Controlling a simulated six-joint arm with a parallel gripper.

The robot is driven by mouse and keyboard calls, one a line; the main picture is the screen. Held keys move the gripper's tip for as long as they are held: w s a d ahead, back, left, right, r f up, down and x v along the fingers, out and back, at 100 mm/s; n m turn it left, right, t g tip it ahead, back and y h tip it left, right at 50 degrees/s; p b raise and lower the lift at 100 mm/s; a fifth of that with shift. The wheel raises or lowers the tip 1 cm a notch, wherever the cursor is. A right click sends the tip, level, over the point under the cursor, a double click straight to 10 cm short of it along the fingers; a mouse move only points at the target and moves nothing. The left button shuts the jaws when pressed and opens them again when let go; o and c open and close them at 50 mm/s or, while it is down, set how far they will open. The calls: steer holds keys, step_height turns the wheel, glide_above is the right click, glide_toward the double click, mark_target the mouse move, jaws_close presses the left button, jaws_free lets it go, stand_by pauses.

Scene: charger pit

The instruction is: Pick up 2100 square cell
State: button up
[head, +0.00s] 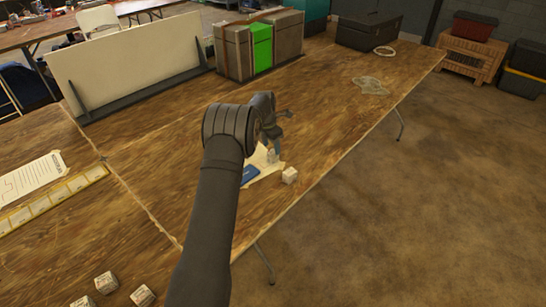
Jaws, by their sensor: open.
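Small whitish block-shaped cells lie on the wooden table in the head view. One cell (289,175) sits near my gripper, at the edge of a pale sheet. Another small pale block (271,156) stands just below my gripper's fingers. More cells (106,282) lie at the bottom left. The labels are too small to read, so I cannot tell which is the 2100 square cell. My gripper (271,143) points down over the pale sheet, open. I cannot tell whether its fingers are around the pale block or only above it. My forearm hides part of the table.
A blue flat item (250,175) lies on the pale sheet (268,170). A white panel (130,60) and grey and green boxes (262,46) stand at the back. A dark case (368,32) and a clear bag (370,86) lie far right. Mid-table is largely free.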

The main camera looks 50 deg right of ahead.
mark_target(273, 151)
steer(key=shift+s+d+f, duration=0.1)
steer(key=shift+d+f, duration=0.15)
steer(key=shift+f, duration=1.1)
steer(key=shift+s+d+f, duration=0.1)
steer(key=shift+d+f, duration=0.1)
steer(key=shift+f, duration=1.1)
steer(key=c, duration=1.1)
steer(key=shift+c, duration=0.2)
steer(key=shift+r, duration=0.15)
